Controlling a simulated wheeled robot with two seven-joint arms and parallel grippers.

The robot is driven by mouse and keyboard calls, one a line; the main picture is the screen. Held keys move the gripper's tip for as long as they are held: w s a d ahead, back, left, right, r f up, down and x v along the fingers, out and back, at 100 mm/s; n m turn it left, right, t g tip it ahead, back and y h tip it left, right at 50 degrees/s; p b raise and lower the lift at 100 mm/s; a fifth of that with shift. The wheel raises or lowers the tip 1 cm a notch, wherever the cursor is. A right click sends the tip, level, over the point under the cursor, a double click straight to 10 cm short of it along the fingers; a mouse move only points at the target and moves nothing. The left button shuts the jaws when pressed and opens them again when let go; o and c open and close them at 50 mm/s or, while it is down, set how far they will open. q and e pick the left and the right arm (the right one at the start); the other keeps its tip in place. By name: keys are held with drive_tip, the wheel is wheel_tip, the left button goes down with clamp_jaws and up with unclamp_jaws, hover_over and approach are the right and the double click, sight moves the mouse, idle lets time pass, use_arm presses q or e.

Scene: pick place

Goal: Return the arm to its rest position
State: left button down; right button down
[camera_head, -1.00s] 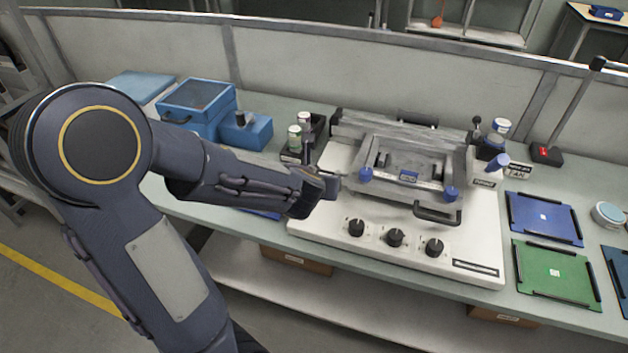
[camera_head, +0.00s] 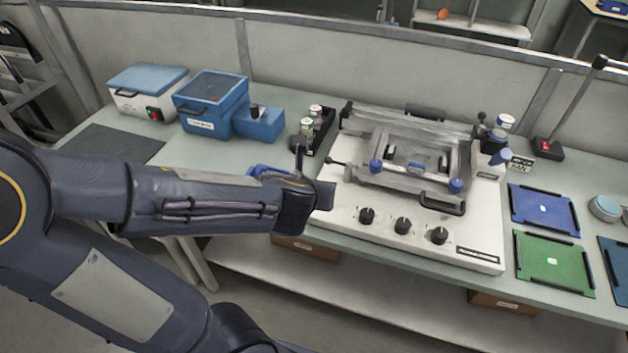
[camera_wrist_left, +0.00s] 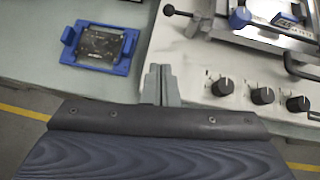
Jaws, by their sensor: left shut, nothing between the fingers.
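My left arm comes in from the left in the head view. Its gripper (camera_head: 326,194) is over the front left edge of the white stencil machine (camera_head: 335,222), beside its knobs. In the left wrist view the gripper fingers (camera_wrist_left: 160,80) are pressed together with nothing between them. They are above the gap between a blue fixture holding a dark board (camera_wrist_left: 100,48) and the machine's control panel. In the head view the arm partly hides the blue fixture (camera_head: 262,169). My right gripper is not in view.
Blue boxes (camera_head: 210,103) and a blue-lidded white box (camera_head: 148,95) stand at the back left of the bench. A black rack with small jars (camera_head: 318,132) is behind the gripper. Blue (camera_head: 543,212) and green (camera_head: 553,264) trays lie on the right. A dark mat (camera_head: 115,143) lies at left.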

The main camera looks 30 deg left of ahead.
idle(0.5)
use_arm(q)
drive_tip(key=s+a+f+n+g+h, duration=0.15)
drive_tip(key=s+n+g, duration=0.25)
drive_tip(key=s+n, duration=1)
drive_tip(key=d+r+n+h, duration=0.1)
drive_tip(key=d+n+h, duration=0.2)
drive_tip(key=n, duration=0.6)
drive_tip(key=s+d+r+n+h, duration=0.1)
drive_tip(key=d+n+h, duration=0.2)
drive_tip(key=n, duration=0.7)
drive_tip(key=d, duration=0.2)
drive_tip(key=shift+s+d+r, duration=0.15)
drive_tip(key=shift+d+r, duration=0.25)
